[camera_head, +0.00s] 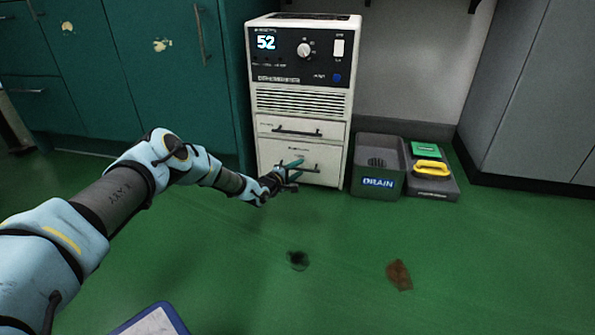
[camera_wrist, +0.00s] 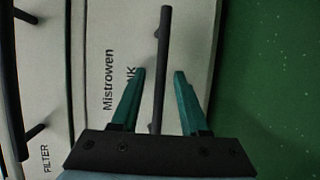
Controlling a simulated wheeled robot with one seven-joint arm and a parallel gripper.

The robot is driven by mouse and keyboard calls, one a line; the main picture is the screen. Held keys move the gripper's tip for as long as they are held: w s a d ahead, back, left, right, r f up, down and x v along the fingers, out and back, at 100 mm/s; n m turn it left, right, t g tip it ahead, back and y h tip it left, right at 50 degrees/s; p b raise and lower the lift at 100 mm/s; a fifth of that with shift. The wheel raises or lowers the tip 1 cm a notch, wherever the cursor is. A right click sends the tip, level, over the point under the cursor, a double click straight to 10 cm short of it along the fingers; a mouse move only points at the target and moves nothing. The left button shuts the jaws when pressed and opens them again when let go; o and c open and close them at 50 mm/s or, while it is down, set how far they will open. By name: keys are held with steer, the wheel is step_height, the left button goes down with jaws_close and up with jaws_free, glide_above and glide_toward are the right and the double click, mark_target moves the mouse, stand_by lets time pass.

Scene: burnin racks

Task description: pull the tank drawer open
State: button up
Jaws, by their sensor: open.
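The tank drawer (camera_head: 327,158) is the lower front panel of a white machine (camera_head: 303,90) and looks shut. In the wrist view, the tank drawer (camera_wrist: 115,45) carries partly covered lettering ending in "NK". Its dark bar handle (camera_wrist: 166,28) stands off the panel. My gripper (camera_head: 296,170) is at the drawer front in the head view. In the wrist view, my gripper (camera_wrist: 160,73) is open, with one green finger on each side of the handle. Gaps show between fingers and bar. The gripper partly hides the handle in the head view.
The filter drawer (camera_head: 272,127) with its own handle sits above the tank drawer. The green floor in front is open, with two stains.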

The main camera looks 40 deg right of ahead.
jaws_close()
stand_by(1.3)
